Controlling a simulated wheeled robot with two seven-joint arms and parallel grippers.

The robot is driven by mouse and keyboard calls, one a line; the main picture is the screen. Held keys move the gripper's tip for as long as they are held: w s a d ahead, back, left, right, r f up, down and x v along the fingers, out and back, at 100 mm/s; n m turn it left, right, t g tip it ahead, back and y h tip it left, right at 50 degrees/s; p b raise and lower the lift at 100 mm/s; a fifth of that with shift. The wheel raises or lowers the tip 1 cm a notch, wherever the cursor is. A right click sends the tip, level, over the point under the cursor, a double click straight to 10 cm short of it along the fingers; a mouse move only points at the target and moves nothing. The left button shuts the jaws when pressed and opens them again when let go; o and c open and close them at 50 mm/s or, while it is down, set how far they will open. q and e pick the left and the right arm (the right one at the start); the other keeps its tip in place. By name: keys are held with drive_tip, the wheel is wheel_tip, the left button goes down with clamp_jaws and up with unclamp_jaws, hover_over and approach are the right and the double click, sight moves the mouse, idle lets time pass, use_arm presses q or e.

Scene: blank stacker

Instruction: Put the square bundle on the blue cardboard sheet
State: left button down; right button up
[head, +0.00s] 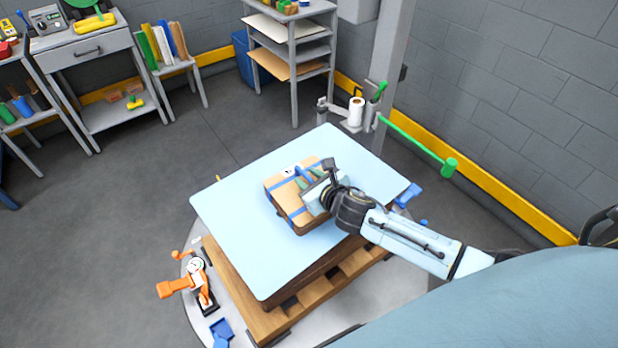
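The square bundle (285,197) is a tan block with blue straps and a small white label on top. It shows over the middle of the light blue cardboard sheet (250,250); whether it rests on the sheet or hangs just above it is hard to tell. The sheet lies flat on a stack on a wooden pallet. My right gripper (311,182) comes in from the right and is at the bundle's right side, overlapping it. Its fingertips are small and partly hidden, so its grip is unclear. My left gripper is out of view.
An orange tool with a dial (195,266) stands left of the wooden pallet (232,290). A grey post with a paper roll (356,110) and a green-headed bar (450,166) rises behind the stack. Shelves (292,45) and benches line the back. The left floor is clear.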

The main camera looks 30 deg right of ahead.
drive_tip(key=shift+r, duration=0.2)
drive_tip(key=p+v, duration=0.1)
drive_tip(key=v, duration=1.1)
drive_tip(key=shift+p, duration=0.35)
